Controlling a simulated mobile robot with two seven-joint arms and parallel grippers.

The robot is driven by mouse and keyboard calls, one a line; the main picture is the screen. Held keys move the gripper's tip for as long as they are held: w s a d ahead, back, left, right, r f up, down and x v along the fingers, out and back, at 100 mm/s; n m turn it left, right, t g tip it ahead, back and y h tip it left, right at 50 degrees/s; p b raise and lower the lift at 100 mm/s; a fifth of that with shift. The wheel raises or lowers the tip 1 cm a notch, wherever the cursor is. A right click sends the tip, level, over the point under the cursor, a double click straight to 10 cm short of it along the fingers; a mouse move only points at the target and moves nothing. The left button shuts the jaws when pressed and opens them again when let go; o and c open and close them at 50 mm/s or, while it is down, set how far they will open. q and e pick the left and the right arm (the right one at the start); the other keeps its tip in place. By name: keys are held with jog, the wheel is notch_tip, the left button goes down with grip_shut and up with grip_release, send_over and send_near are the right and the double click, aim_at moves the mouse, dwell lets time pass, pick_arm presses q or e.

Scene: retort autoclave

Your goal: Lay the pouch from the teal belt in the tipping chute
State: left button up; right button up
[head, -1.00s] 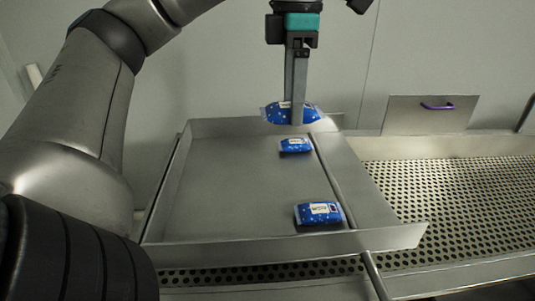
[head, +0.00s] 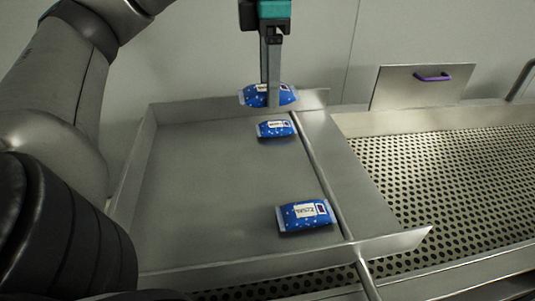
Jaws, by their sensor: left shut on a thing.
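My left gripper (head: 271,98) points down at the back of a grey metal tray-like chute (head: 200,185). It is shut on a blue pouch (head: 247,97) with a pale label, held at the chute's back wall; I cannot tell its exact height. A second blue pouch (head: 274,129) lies in the chute just in front of it. A third blue pouch (head: 305,215) lies near the chute's front right, beside the long rod. The teal belt does not show. My right gripper is not in view.
A perforated metal deck (head: 450,175) stretches to the right of the chute. A metal panel with a purple handle (head: 433,77) stands at the back wall. The chute's left and middle floor is bare.

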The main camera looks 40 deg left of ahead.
pick_arm(q)
send_over(269, 171)
jog(key=shift+f, duration=2.35)
notch_tip(269, 171, down, 6)
jog(key=b, duration=0.3)
jog(key=shift+f+b, duration=0.1)
jog(key=shift+b, duration=0.25)
jog(key=shift+f+b, duration=0.35)
jog(key=shift+f, duration=0.55)
jog(key=shift+a+f, duration=0.1)
jog(key=shift+f, duration=1.5)
jog(key=shift+f, duration=0.1)
jog(key=o, duration=1.4)
jog(key=shift+c, duration=0.2)
